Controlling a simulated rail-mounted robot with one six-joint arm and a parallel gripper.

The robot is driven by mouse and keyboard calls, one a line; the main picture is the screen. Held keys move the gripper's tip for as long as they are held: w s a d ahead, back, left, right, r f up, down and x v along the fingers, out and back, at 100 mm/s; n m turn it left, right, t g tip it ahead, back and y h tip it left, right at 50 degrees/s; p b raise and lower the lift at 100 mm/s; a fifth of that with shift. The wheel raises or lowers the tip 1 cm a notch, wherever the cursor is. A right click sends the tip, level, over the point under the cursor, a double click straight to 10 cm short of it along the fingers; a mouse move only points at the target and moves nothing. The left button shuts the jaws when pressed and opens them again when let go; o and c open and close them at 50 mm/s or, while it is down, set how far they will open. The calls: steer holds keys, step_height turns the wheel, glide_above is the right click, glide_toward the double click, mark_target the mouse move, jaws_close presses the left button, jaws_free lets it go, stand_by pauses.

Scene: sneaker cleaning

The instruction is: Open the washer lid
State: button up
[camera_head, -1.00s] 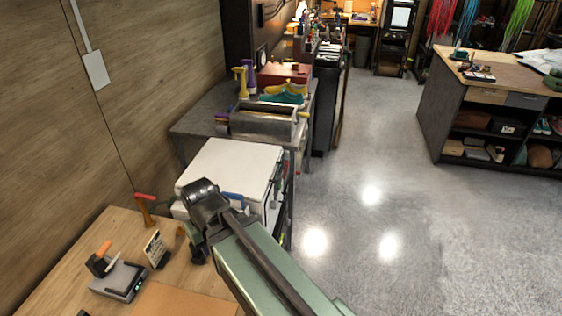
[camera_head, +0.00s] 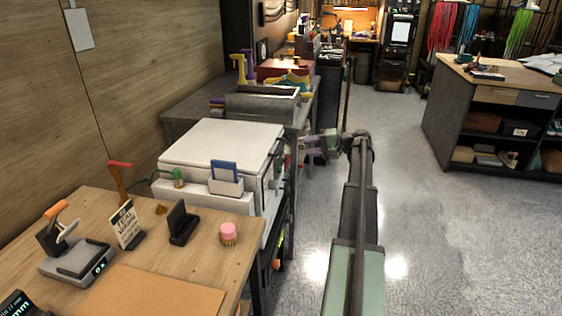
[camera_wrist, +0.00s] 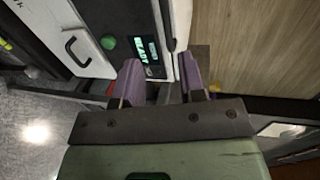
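The washer (camera_head: 222,143) is a white box left of centre in the head view, and its flat top lid looks shut.
A wooden bench (camera_head: 190,275) in front holds a scale (camera_head: 78,262), a small sign (camera_head: 126,226), a black stand (camera_head: 183,222) and a pink-topped brush (camera_head: 229,234). A grey table (camera_head: 190,118) with a toolbox stands behind the washer. The floor (camera_head: 410,200) to the right is clear.

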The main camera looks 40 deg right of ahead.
mark_target(281, 147)
steer(key=x, duration=0.3)
steer(key=b+x, duration=0.1)
steer(key=x, duration=0.3)
steer(key=b+x, duration=0.1)
steer(key=x, duration=0.3)
steer(key=shift+s+a+r, duration=0.1)
steer(key=shift+a+r, duration=0.1)
steer(key=shift+r, duration=0.25)
jaws_close()
